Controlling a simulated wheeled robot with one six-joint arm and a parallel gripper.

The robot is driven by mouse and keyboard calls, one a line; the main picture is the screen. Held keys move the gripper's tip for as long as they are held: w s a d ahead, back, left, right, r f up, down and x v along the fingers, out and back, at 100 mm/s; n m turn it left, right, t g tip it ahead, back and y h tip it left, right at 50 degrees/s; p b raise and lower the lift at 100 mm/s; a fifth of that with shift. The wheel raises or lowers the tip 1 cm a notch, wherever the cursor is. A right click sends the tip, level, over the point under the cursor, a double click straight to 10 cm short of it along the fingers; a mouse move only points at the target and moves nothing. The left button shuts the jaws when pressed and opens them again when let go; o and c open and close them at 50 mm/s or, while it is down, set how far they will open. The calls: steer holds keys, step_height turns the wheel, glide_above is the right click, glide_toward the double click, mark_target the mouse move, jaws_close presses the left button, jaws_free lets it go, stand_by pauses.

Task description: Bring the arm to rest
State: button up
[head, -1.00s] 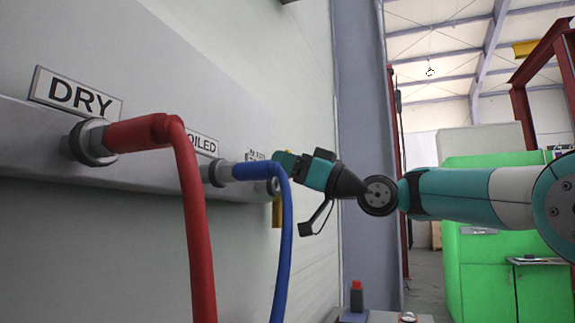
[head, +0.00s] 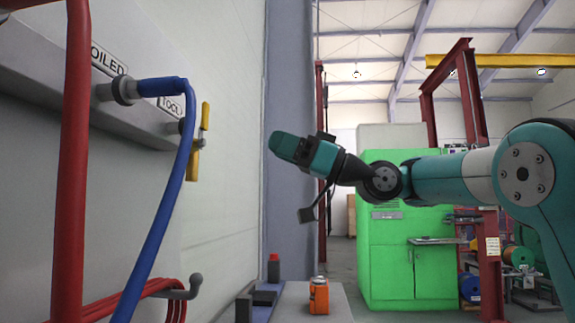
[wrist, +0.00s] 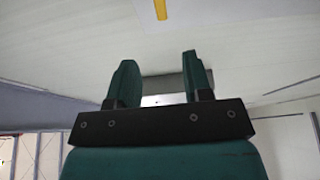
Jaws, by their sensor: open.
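My gripper (head: 283,147) is at the end of my teal and black arm, in the middle of the head view. It stands clear of the wall and the hoses, pointing left. In the wrist view, its two teal fingers (wrist: 158,82) are apart with nothing between them. A pale wall and a small piece of yellow show beyond the fingers.
A blue hose (head: 165,190) and a red hose (head: 73,160) hang from the wall panel at left. A yellow valve handle (head: 200,140) sits beside them. Below stands a bench (head: 335,301) with an orange can (head: 319,296). A green cabinet (head: 392,255) stands behind my arm.

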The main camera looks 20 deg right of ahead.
steer(key=shift+s+d+f, duration=0.2)
steer(key=shift+s+d, duration=0.05)
steer(key=shift+d, duration=0.1)
stand_by(0.4)
steer(key=s+a+f+m+g+h, duration=0.1)
steer(key=s+a+f+m+h, duration=0.25)
steer(key=f, duration=0.65)
steer(key=s+a+f+m+g+h, duration=0.1)
steer(key=s+a+f+h, duration=0.1)
steer(key=a+f+h, duration=0.55)
steer(key=s+d+f+m+g+h, duration=0.1)
steer(key=s+d+f+g+h, duration=0.2)
steer(key=s+f, duration=0.75)
steer(key=s+d+f+g+h, duration=0.25)
steer(key=s+f+g, duration=0.25)
steer(key=s+f, duration=0.55)
step_height(320, 180, up, 20)
steer(key=d+p, duration=0.1)
steer(key=p, duration=2)
steer(key=shift+w+d+p, duration=0.15)
steer(key=shift+w+p, duration=0.05)
steer(key=shift+p, duration=0.15)
